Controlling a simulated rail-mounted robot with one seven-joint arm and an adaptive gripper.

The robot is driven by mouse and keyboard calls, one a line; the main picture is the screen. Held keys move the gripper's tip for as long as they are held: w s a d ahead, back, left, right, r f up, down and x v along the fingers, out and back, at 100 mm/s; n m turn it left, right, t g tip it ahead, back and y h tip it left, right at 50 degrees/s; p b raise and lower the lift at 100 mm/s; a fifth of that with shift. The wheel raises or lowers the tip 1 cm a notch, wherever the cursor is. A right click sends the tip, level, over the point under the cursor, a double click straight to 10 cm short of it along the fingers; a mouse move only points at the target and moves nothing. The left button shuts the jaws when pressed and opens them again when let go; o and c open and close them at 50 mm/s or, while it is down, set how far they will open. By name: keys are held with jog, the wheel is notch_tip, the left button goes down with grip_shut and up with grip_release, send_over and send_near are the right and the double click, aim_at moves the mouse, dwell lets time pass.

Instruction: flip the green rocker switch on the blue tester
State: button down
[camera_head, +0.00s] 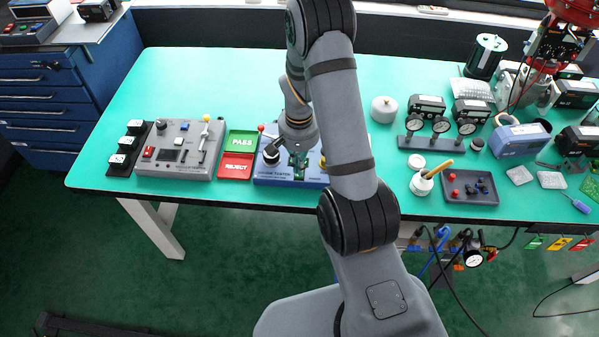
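The blue tester (272,182) sits near the front edge of the green-topped table, left of centre. A dark round knob (271,155) shows on its left side, with a small red ball at the back left and a yellow part at the right. My gripper (299,173) points down over the middle of the tester, close above its top. My arm covers the tester's right part. I cannot make out the green rocker switch, which is hidden or too small to tell. Whether the fingers are open or shut is also too small to tell.
Red and green trays (237,167) and a grey control box (178,170) stand to the left. A gauge stand (437,144), a white cup with a yellow handle (421,184) and a dark parts tray (470,198) stand to the right. The table's back left is clear.

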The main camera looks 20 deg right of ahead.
jog(key=shift+f+b, duration=0.85)
jog(key=shift+f, duration=0.1)
jog(key=shift+r, duration=0.15)
jog(key=shift+r+p, duration=2.55)
jog(key=shift+r, duration=0.9)
jog(key=shift+f, duration=0.15)
